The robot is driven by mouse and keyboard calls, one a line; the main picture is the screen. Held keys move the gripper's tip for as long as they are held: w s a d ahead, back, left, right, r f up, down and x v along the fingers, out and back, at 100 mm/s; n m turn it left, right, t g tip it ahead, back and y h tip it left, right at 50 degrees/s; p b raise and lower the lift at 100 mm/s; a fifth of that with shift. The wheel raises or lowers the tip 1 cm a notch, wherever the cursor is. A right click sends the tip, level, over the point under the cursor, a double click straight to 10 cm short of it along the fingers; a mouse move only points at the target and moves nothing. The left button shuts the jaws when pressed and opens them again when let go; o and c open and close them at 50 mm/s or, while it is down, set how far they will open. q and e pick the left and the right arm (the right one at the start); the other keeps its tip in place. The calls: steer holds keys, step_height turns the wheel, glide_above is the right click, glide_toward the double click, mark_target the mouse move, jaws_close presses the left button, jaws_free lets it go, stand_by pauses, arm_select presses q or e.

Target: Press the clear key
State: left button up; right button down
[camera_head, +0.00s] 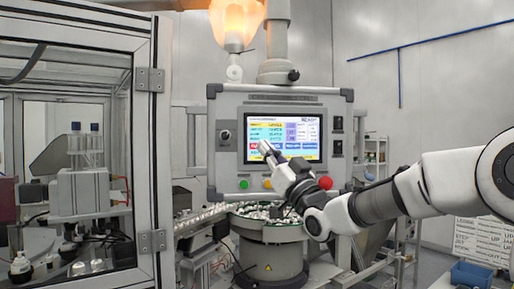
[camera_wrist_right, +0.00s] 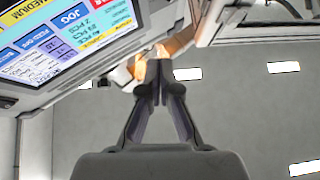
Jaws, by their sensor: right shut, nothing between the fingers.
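The control panel (camera_head: 230,165) carries a lit touchscreen (camera_head: 308,148) with coloured rows and keys. My right gripper (camera_head: 264,147) is shut and empty, its tips over the screen's lower left part in the head view. They cover part of the lower key row there. In the right wrist view, the shut fingertips (camera_wrist_right: 161,58) lie just off the edge of the screen (camera_wrist_right: 70,45), whose text is upside down. I cannot tell whether the tips touch the panel. I cannot read which key is the clear key. My left gripper is not in view.
Below the screen are a green button (camera_head: 243,184), a yellow button (camera_head: 267,184) and a red button (camera_head: 326,183). A bowl feeder (camera_head: 268,235) full of small parts stands beneath the panel. A glazed machine enclosure (camera_head: 150,130) stands at left. A lit lamp (camera_head: 235,22) hangs above.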

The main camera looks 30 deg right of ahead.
steer(key=shift+w+d+p, duration=0.5)
steer(key=shift+w+p, duration=0.4)
steer(key=shift+w, duration=0.5)
steer(key=shift+w+d+p, duration=0.5)
steer(key=shift+w+p, duration=0.45)
steer(key=shift+w, duration=0.4)
steer(key=shift+w+d+p, duration=0.5)
steer(key=shift+w+p, duration=0.4)
steer(key=shift+w, duration=0.5)
steer(key=shift+w, duration=0.1)
steer(key=shift+w+d, duration=0.1)
steer(key=shift+w, duration=0.15)
